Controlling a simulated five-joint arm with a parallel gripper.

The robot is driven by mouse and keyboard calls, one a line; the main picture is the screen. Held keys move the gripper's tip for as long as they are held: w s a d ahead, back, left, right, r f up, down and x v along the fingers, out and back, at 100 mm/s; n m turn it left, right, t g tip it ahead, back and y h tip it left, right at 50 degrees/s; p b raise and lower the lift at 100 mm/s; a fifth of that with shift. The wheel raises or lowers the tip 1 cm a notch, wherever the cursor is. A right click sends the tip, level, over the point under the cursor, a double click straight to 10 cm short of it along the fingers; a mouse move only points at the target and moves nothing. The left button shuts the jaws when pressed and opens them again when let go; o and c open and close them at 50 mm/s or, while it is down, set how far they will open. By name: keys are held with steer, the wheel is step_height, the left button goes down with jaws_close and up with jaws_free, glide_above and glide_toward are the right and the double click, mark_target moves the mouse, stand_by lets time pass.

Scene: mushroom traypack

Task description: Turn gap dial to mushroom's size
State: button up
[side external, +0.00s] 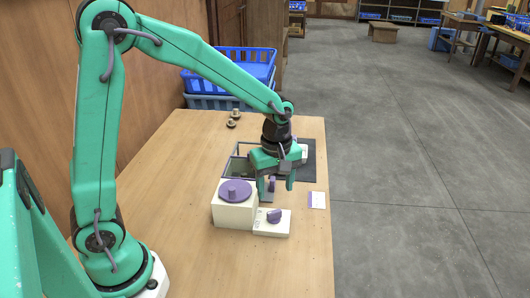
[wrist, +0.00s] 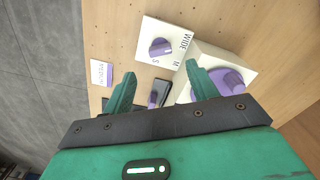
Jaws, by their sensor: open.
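The gap dial is a purple knob (side external: 274,216) on a small white box (side external: 271,229) at the front of the bench. In the wrist view the purple knob (wrist: 160,47) has WIDE, M and S lettered beside it; its pointed setting is not clear. My gripper (side external: 276,190) is open and points down, just behind the dial box and apart from it. In the wrist view my gripper (wrist: 160,72) has its fingers spread, with no object held. Another purple handle (wrist: 153,98) on a dark base shows between the fingers. I cannot clearly identify a mushroom.
A taller white box (side external: 233,212) with a round purple top (side external: 234,190) stands left of the dial. A card with purple marking (side external: 317,200) lies right; its lettering (wrist: 101,73) is hard to read. Small brown items (side external: 232,123) and blue crates (side external: 243,66) are behind. The front bench is clear.

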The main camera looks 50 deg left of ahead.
mark_target(274, 211)
steer(key=shift+f, duration=3.8)
steer(key=c, duration=1)
